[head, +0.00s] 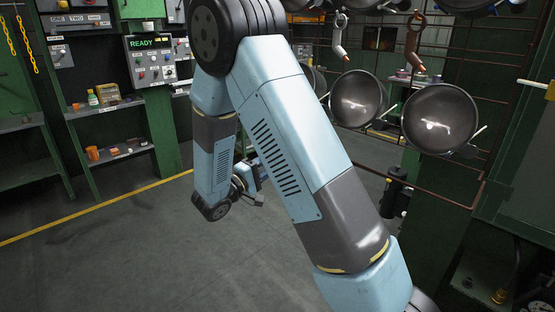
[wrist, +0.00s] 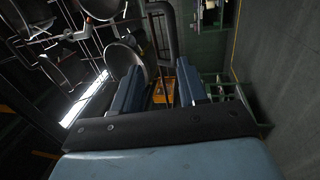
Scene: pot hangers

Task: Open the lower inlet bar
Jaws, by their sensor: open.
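A thin rust-brown bar (head: 435,190) runs low across the right side of the head view, below the hanging pots. I cannot tell for sure whether it is the lower inlet bar; no label shows. My gripper (head: 250,184) is in the middle of the head view, partly hidden behind my own arm. In the wrist view my gripper (wrist: 158,70) shows two blue fingers spread apart with nothing held between them. A dark upright pipe-like part (wrist: 170,35) shows beyond the fingertips. Whether it touches them is not clear.
Dark round pots (head: 440,118) hang on the right, with hooks above; pots also show in the wrist view (wrist: 118,60). A green cabinet (head: 525,165) stands far right. Shelves (head: 108,107) and a READY panel (head: 152,60) stand at the left. Grey floor (head: 110,235) is open.

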